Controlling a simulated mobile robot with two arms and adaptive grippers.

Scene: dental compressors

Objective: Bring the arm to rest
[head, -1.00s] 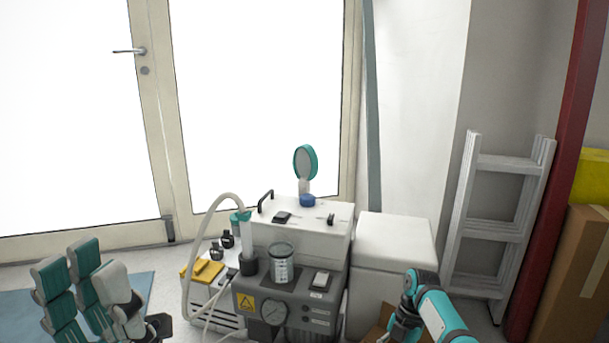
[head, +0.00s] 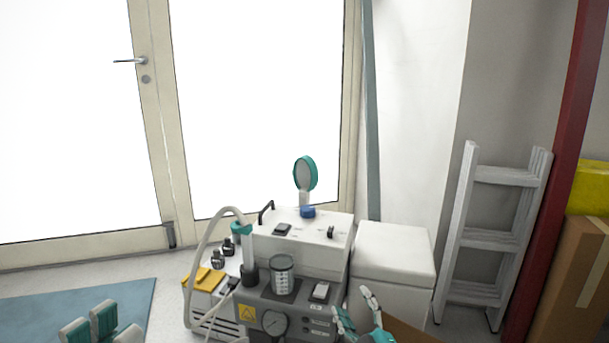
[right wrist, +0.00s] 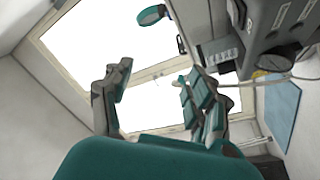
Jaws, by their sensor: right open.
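My right gripper (head: 355,312) is low in the head view, in front of the compressor unit's right side. Its fingers are spread, and in the right wrist view (right wrist: 158,92) they stand wide apart with nothing between them. My left gripper (head: 90,322) is at the lower left of the head view, over the floor by the blue mat. The bottom edge cuts it off, and its opening cannot be told. The dental compressor unit (head: 300,255) stands in the middle with a gauge, clear cup and hose.
A white box (head: 393,250) stands right of the compressor. A cardboard piece (head: 405,331) is low beside it. A white ladder (head: 490,235) leans at the wall, near a red post (head: 550,180) and cardboard box (head: 570,270). A blue mat (head: 60,305) lies at left.

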